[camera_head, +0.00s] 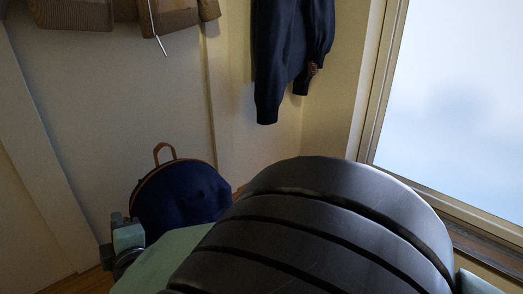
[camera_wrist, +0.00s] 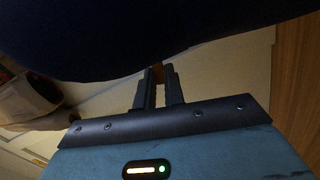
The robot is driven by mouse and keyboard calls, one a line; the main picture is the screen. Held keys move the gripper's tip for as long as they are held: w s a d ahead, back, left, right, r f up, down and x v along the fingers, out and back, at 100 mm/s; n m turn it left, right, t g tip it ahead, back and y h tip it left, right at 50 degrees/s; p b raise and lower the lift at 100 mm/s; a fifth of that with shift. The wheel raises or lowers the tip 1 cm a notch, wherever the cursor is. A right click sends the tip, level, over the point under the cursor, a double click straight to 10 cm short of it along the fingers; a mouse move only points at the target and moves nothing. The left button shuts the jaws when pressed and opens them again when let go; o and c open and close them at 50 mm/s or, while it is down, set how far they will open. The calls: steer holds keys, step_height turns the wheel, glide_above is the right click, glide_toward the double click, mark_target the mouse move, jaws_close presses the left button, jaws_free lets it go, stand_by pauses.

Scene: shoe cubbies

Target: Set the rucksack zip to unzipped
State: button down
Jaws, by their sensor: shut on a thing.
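The dark navy rucksack (camera_head: 182,205) stands against the wall in the head view, with a brown top handle and a brown seam along its upper edge. In the wrist view the rucksack (camera_wrist: 130,35) is a dark curved mass filling the top. My gripper (camera_wrist: 162,70) has its fingers close together at the rucksack's edge, with a small brown piece between the tips. It is shut on this piece, which looks like the zip pull. In the head view my wrist is at the rucksack's lower left. How far the zip is open cannot be made out.
Dark blue clothing (camera_head: 285,60) hangs above on the right, and brown garments (camera_head: 75,12) hang at the upper left. A bright window (camera_head: 450,100) is on the right. My dark arm link hides the lower middle of the head view.

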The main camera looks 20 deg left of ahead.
steer(key=shift+w+f, duration=0.1)
steer(key=shift+f, duration=0.05)
steer(key=c, duration=1.5)
jaws_free()
steer(key=shift+d, duration=0.1)
steer(key=shift+o, duration=0.2)
steer(key=p+v, duration=0.4)
steer(key=v, duration=1.3)
steer(key=shift+s+p, duration=0.3)
steer(key=shift+s, duration=0.1)
